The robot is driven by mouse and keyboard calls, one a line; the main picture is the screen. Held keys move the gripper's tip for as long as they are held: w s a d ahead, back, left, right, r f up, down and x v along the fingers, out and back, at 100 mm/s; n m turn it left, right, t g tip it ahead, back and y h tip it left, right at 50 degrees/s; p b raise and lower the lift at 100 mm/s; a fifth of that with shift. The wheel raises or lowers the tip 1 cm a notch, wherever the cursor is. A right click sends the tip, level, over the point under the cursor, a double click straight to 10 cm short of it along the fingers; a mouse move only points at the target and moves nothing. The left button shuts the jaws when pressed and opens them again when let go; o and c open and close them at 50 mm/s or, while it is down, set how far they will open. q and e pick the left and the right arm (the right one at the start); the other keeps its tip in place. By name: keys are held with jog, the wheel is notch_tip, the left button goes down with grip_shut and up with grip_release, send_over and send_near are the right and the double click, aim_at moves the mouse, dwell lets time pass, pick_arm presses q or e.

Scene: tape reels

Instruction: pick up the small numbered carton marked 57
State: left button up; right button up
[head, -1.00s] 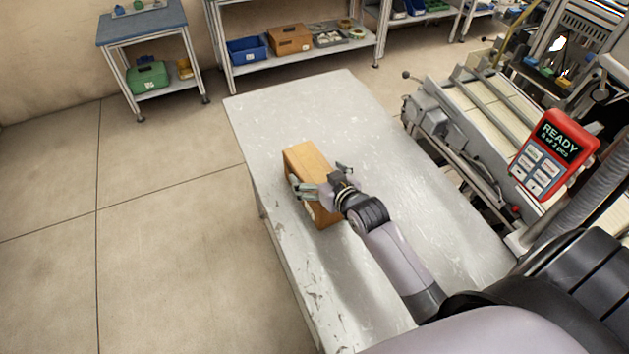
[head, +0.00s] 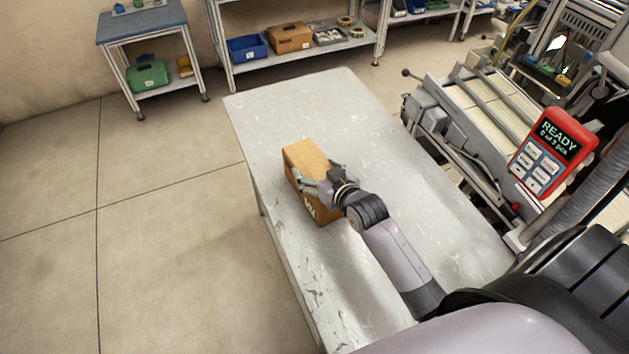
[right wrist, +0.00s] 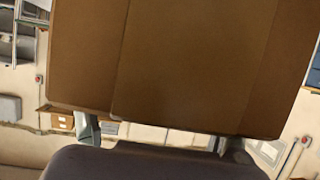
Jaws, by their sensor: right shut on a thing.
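A brown carton (head: 305,157) is on the grey worktable, near its left edge. A dark mark shows low on its front side, but I cannot read a number there. My right gripper (head: 319,186) is shut on the carton from its near side, with fingers across its top and side. In the right wrist view the carton (right wrist: 180,60) fills the upper picture, and parts of my right gripper (right wrist: 158,140) show below it. I cannot tell whether the carton's underside touches the table. My left gripper is not in view.
The worktable (head: 375,150) is otherwise bare. A machine with a red panel (head: 552,152) stands close on the right. A shelf with a blue bin (head: 246,48) and a brown box (head: 289,38) is behind. A small blue-topped table (head: 140,24) stands back left. The left floor is clear.

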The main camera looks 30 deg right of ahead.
jog(key=shift+s+f, duration=0.1)
jog(key=shift+f, duration=0.2)
jog(key=c, duration=0.8)
jog(key=shift+c, duration=0.3)
jog(key=shift+r, duration=0.1)
jog(key=shift+c, duration=0.2)
